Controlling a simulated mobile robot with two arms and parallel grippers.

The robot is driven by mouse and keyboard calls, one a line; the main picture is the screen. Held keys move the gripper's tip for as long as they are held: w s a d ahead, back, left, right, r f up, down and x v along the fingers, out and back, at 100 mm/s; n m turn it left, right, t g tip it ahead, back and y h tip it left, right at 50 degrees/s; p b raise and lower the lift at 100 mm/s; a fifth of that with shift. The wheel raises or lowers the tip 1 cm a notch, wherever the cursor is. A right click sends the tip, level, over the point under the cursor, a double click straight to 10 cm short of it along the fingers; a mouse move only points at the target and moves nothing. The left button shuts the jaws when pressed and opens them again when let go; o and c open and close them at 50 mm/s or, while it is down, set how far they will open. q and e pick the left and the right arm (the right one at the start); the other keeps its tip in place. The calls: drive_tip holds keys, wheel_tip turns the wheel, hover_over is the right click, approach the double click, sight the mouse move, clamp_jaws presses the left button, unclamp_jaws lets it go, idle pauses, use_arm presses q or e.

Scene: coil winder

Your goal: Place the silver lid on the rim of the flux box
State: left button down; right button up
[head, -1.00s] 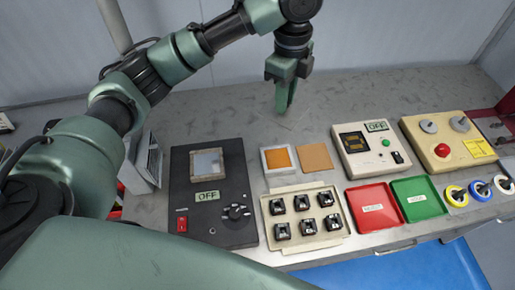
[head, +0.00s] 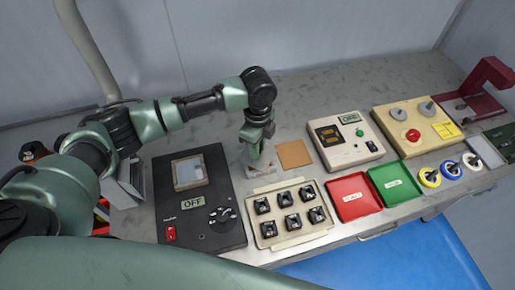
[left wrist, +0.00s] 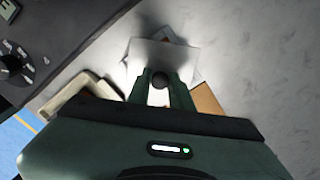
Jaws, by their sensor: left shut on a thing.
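My left gripper (head: 255,145) points down over the flux box (head: 250,168) and hides most of it in the head view. In the left wrist view, the left gripper (left wrist: 161,84) is shut on the dark round knob of the silver lid (left wrist: 150,52). The lid is a pale, shiny plate between my fingers and the flux box, whose pale edges (left wrist: 195,72) stick out around it. The lid looks turned relative to the box. I cannot tell whether lid and rim touch. My right gripper is not in view.
A flat tan square (head: 295,154) lies just right of the flux box. A black device (head: 160,200) marked OFF stands left, and a cream tray (head: 263,236) with several black parts is in front. Red (head: 368,207) and green (head: 402,197) trays lie right. The bench's back is clear.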

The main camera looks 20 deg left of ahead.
use_arm(q)
drive_tip(key=shift+f, duration=0.8)
drive_tip(key=shift+f, duration=0.15)
drive_tip(key=c, duration=1.3)
unclamp_jaws()
wheel_tip(320, 180, up, 12)
drive_tip(key=shift+r+b, duration=0.15)
drive_tip(key=shift+b, duration=0.95)
